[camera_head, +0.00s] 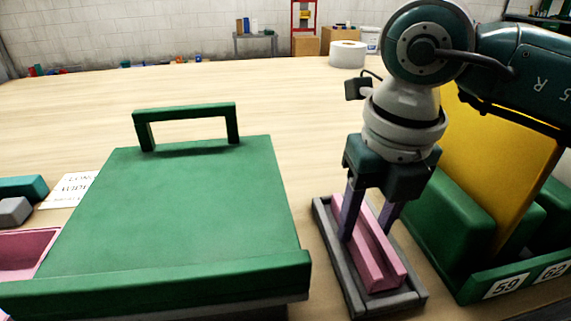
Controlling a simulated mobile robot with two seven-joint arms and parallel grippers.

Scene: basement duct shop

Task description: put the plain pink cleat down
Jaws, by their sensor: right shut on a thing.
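The plain pink cleat (374,257) is a long pink channel piece. It lies lengthwise inside a narrow grey tray (333,255) on the table, right of the green box. My right gripper (366,228) reaches down from above with one finger on each side of the cleat, shut on it near its far half. The cleat's underside is hidden by the tray walls, so I cannot tell whether it touches the tray floor. My left gripper is not in view.
A large green lidded box with a handle (180,205) fills the left front. A green rack (455,225) with a yellow panel (490,160) and labels 59 and 62 stands close on the right. A pink bin (28,250) and a sign (72,190) are far left.

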